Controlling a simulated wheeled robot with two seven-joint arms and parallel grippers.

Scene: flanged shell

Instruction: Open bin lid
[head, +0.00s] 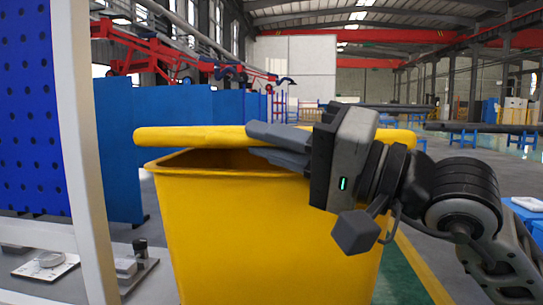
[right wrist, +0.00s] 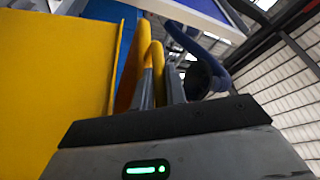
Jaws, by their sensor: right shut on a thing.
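The yellow bin (head: 265,235) stands upright in front of me in the head view. Its yellow lid (head: 190,136) is raised a little, with a dark gap between lid and rim at the front left. My right gripper (head: 262,142) comes in from the right and is shut on the lid's front edge, one finger above it and one below. In the right wrist view the fingers of the right gripper (right wrist: 160,90) close around the yellow lid edge (right wrist: 150,58), beside the bin's yellow wall (right wrist: 60,80). My left gripper is not in view.
A white-framed blue pegboard (head: 35,110) stands close at the left, above a bench with small parts (head: 125,267). Blue panels (head: 165,115) stand behind the bin. Blue boxes (head: 525,215) are at the right. Open floor lies to the bin's right.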

